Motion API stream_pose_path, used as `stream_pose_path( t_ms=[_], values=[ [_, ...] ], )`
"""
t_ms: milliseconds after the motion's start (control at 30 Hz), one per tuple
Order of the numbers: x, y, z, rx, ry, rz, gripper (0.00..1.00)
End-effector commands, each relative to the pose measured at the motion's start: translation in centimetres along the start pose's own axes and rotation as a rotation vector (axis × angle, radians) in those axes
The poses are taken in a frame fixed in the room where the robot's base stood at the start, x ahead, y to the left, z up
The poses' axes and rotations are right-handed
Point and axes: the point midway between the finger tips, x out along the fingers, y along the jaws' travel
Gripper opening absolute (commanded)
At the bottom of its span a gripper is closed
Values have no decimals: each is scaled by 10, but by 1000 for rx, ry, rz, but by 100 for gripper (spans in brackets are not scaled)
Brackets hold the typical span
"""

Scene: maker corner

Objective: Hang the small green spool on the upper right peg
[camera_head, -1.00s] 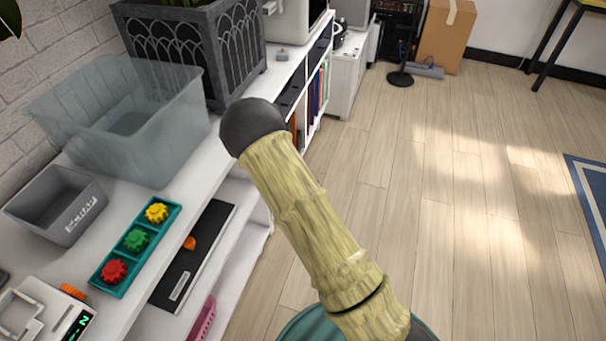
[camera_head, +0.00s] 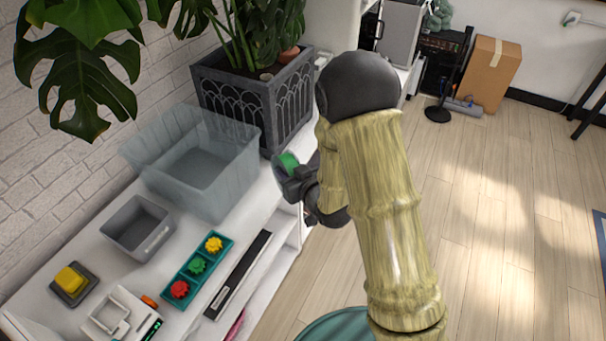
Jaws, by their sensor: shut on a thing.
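My gripper (camera_head: 292,176) is at the end of my bent, bamboo-patterned arm, near the right edge of the white shelf top. It is shut on the small green spool (camera_head: 287,163), which shows as a green disc at its fingertips. The spool is held in the air close to the front corner of the dark planter and right of the clear bin. The fingers are small and dark, and part of the spool is hidden by them. No pegs are visible in this view.
A clear bin (camera_head: 232,190), a grey small bin (camera_head: 137,246) and a dark planter (camera_head: 228,95) stand on the white shelf. A teal tray (camera_head: 190,302) holds red, green and yellow gears. A yellow button (camera_head: 71,279) sits at left. Floor at right is open.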

Motion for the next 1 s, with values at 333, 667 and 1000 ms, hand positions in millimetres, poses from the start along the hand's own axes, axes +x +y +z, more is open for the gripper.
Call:
stream_pose_path(
  t_ms=[333, 667, 1000],
  values=[
    [-51, -35, -118, -82, -30, -210, 8],
    [-77, -52, -158, -125, -53, -324, 8],
    [-76, -52, -156, -125, -54, -325, 8]
  ],
)
